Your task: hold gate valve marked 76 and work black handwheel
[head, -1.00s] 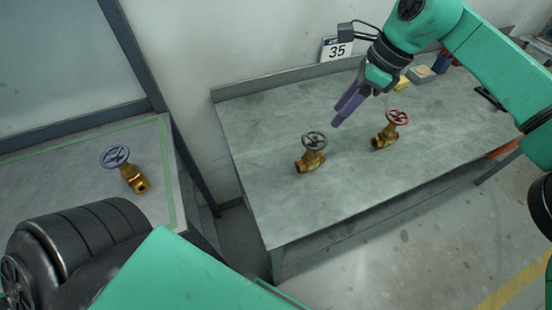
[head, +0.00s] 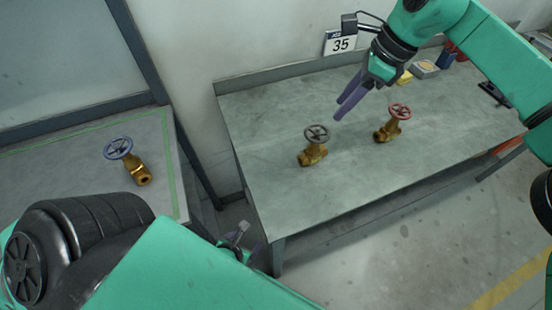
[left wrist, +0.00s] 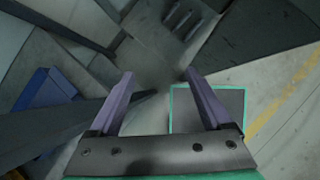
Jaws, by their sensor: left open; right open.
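A brass gate valve with a black or dark grey handwheel (head: 316,134) stands on the right-hand workbench (head: 270,200). No number 76 can be read on any valve. My right gripper (head: 338,110) is open and empty, with purple fingers pointing down-left above the bench, near the dark-wheeled valve and apart from it. My left gripper (head: 252,248) shows only in part behind my left arm, low by the bench's front left corner. In the left wrist view my left gripper (left wrist: 160,74) is open, with nothing between its fingers.
A brass valve with a red handwheel (head: 400,111) stands right of the dark-wheeled one. A blue-wheeled valve (head: 118,148) is on the left table (head: 60,190). A sign reading 35 (head: 340,44) and small boxes (head: 425,69) are at the bench's back. The bench front is clear.

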